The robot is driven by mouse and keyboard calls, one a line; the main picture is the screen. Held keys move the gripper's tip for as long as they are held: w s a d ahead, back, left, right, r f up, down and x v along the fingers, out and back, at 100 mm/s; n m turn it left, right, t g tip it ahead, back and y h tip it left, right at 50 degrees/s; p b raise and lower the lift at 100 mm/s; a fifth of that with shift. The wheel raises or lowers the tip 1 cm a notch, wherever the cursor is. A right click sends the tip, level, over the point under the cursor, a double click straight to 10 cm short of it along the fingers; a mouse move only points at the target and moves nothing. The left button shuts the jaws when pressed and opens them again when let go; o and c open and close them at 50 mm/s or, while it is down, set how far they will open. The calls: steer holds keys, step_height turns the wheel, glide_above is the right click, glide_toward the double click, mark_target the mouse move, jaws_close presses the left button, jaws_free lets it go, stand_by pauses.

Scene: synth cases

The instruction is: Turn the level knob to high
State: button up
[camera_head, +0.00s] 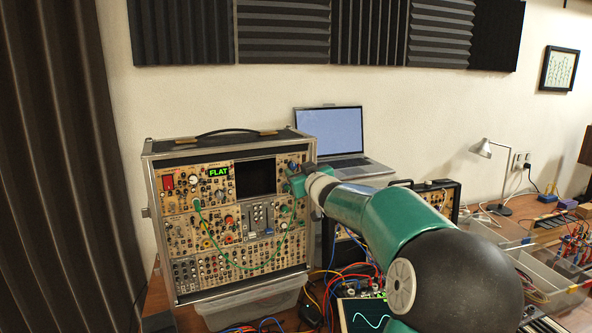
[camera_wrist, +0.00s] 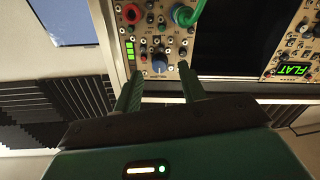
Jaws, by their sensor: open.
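The synth case (camera_head: 158,230) stands upright on the table, its panel full of knobs and jacks. In the wrist view, which is upside down, a blue knob (camera_wrist: 159,65) with a pale pointer sits on the panel beside a small column of lit green bars (camera_wrist: 130,50). I cannot read its label, so I cannot tell for sure that it is the level knob. My gripper (camera_wrist: 160,74) is open, one finger on each side of the blue knob; contact is not clear. In the head view my gripper (camera_head: 296,181) is at the panel's upper right and hides that part.
A green cable (camera_head: 283,240) hangs across the panel; its plug (camera_wrist: 184,14) is near my fingers. A red knob (camera_wrist: 131,13) is also near. A green display (camera_head: 218,171) reads FLAT beside a dark screen (camera_head: 255,177). A laptop (camera_head: 335,135) stands behind the case.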

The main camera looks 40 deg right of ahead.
mark_target(293, 165)
steer(key=shift+x, duration=1.25)
jaws_close()
steer(key=shift+m, duration=0.3)
